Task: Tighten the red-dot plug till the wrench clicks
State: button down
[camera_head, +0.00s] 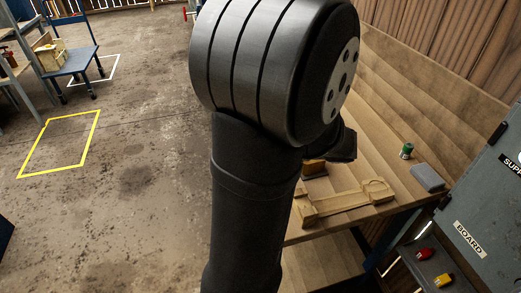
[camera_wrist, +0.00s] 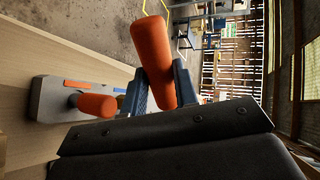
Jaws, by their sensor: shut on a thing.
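In the wrist view my gripper (camera_wrist: 158,68) is shut on an orange-handled tool (camera_wrist: 150,38), with its fingers on either side of the thick orange grip. The tool's working end is hidden, so I cannot tell whether it is the wrench. A second orange handle (camera_wrist: 96,106) stands out from a grey holder (camera_wrist: 48,101) with orange and blue strips, left of the fingers and apart from them. In the head view my arm hides the gripper and held tool. I cannot make out the red-dot plug in either view.
A wooden bench (camera_head: 385,91) holds a wooden cradle (camera_head: 345,204), a green can (camera_head: 406,151) and a grey block (camera_head: 427,177). A grey panel marked BOARD (camera_head: 470,215) stands at right, near small red (camera_head: 424,254) and yellow (camera_head: 443,281) items. Floor at left is mostly clear.

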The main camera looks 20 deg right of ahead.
jog(key=shift+r, duration=2.2)
jog(key=s+r, duration=0.5)
jog(key=s, duration=0.1)
